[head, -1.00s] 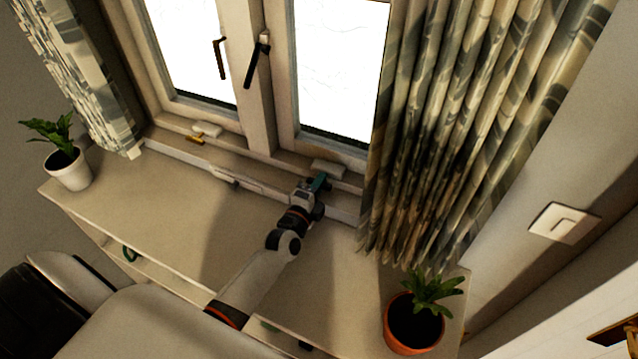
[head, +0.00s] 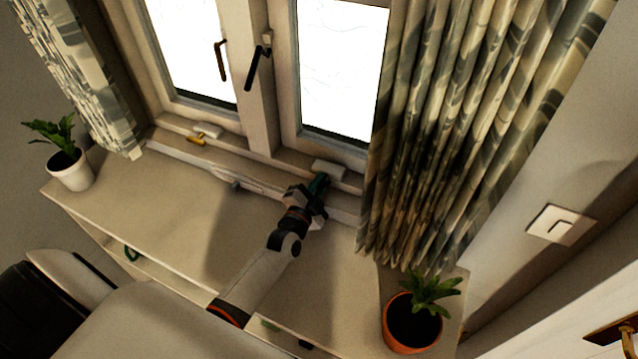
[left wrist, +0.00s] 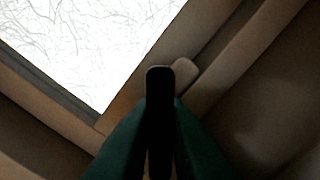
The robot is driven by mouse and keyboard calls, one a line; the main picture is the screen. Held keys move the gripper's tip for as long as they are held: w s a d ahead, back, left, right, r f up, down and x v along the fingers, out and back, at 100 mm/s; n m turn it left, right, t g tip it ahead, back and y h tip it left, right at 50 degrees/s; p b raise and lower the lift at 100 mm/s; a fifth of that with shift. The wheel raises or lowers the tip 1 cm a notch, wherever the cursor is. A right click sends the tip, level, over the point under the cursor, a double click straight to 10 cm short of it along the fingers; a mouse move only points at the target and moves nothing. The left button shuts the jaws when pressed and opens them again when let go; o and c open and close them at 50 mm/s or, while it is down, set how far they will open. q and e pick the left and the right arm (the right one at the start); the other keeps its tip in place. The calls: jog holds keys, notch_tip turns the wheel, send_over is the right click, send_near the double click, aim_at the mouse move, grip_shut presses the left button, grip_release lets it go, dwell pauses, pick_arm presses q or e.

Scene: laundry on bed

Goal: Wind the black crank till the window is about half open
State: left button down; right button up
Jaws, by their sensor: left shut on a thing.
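The window has two panes. The right pane (head: 342,65) stands above my left gripper, and I cannot tell from the head view how far open it is. A pale crank housing (head: 328,168) sits on the frame below that pane. My left gripper (head: 319,185) is at the sill just below the housing. In the left wrist view, its green fingers (left wrist: 160,145) are shut on the black crank (left wrist: 159,90), one on each side. The pale housing (left wrist: 186,70) shows just behind the crank. In the head view, the gripper hides most of the crank. My right gripper is out of view.
A brass crank (head: 195,140) lies below the left pane. Black handles (head: 257,68) hang on the window frame. A patterned curtain (head: 450,130) hangs close right of my gripper. A potted plant (head: 412,325) stands at the right, another (head: 70,170) at the left. The cabinet top (head: 170,205) between is mostly clear.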

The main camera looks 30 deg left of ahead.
pick_arm(q)
jog(key=n, duration=0.3)
jog(key=shift+n, duration=0.4)
jog(key=n, duration=0.3)
jog(key=shift+n, duration=0.3)
jog(key=n, duration=0.6)
jog(key=shift+f+b, duration=0.1)
jog(key=shift+b, duration=0.25)
jog(key=n, duration=0.4)
jog(key=shift+b, duration=0.3)
jog(key=n, duration=0.3)
jog(key=shift+n+b, duration=0.3)
jog(key=shift+b, duration=0.05)
jog(key=n+b, duration=0.1)
jog(key=n, duration=0.2)
jog(key=shift+n, duration=0.3)
jog(key=shift+n+b, duration=0.3)
jog(key=shift+n, duration=1.3)
